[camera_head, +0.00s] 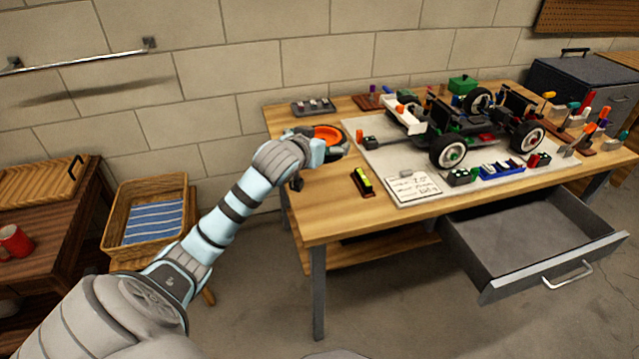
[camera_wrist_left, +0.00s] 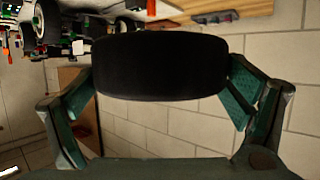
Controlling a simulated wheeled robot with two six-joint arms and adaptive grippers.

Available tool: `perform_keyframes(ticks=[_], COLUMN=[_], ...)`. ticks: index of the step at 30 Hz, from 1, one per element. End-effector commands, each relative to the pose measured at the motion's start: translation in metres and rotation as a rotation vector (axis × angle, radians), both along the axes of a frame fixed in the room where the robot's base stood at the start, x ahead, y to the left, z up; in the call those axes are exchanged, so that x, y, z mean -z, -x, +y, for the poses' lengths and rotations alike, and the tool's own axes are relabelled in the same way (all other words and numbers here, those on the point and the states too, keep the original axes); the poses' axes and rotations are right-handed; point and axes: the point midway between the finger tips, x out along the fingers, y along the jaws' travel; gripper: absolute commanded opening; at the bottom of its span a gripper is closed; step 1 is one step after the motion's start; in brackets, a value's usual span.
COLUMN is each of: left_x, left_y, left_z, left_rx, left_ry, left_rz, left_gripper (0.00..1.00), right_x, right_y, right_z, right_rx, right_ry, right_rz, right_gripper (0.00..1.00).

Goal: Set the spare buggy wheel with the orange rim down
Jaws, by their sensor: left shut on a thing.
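The spare wheel with the orange rim (camera_head: 328,134) is at the left end of the workbench in the head view, its orange face up. In the left wrist view its black tyre (camera_wrist_left: 160,66) fills the space between the fingers. My left gripper (camera_head: 322,142) is shut on the wheel, with a green-padded finger on each side of the tyre (camera_wrist_left: 160,85). The wheel's underside is hidden, so I cannot tell whether it touches the bench. My right gripper is not in view.
The workbench (camera_head: 318,210) has bare wood around a yellow-green level (camera_head: 362,182). A buggy chassis (camera_head: 455,125) stands on a pale mat (camera_head: 372,150) to the right. A small tray (camera_head: 313,106) lies behind the wheel. An open drawer (camera_head: 535,240) juts from the front.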

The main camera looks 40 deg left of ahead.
Motion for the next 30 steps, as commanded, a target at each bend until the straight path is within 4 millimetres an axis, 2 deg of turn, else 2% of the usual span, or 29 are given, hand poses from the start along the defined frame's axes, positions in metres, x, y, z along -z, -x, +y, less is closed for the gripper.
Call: perform_keyframes(ticks=[1, 3, 6, 11, 16, 19, 29, 30], left_x=[0.028, 0.055, 0.086, 0.108, 0.149, 0.161, 0.161, 0.162], left_y=[0.001, 0.001, 0.001, 0.001, 0.001, 0.001, 0.001, 0.001], left_z=[0.0, 0.0, 0.001, 0.001, 0.001, 0.001, 0.001, 0.001], left_rx=[0.0, 0.0, 0.0, 0.0, -0.001, 0.0, 0.001, 0.001], left_ry=[0.001, 0.002, 0.0, -0.001, -0.001, -0.002, -0.002, -0.002], left_rz=[0.005, 0.005, 0.003, 0.0, 0.002, 0.002, 0.001, 0.001], left_gripper=[0.64, 0.64, 0.64, 0.64, 0.64, 0.64, 0.64, 0.97], right_x=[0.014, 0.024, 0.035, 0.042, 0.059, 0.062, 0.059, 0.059], right_y=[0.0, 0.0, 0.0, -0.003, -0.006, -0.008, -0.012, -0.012], right_z=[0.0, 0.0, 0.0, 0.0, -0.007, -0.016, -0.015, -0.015], right_rx=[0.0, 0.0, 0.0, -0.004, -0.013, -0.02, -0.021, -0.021], right_ry=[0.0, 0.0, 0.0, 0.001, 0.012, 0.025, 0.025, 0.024], right_rz=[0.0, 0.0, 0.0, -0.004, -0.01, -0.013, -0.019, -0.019], right_gripper=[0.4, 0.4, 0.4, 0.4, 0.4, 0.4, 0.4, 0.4])
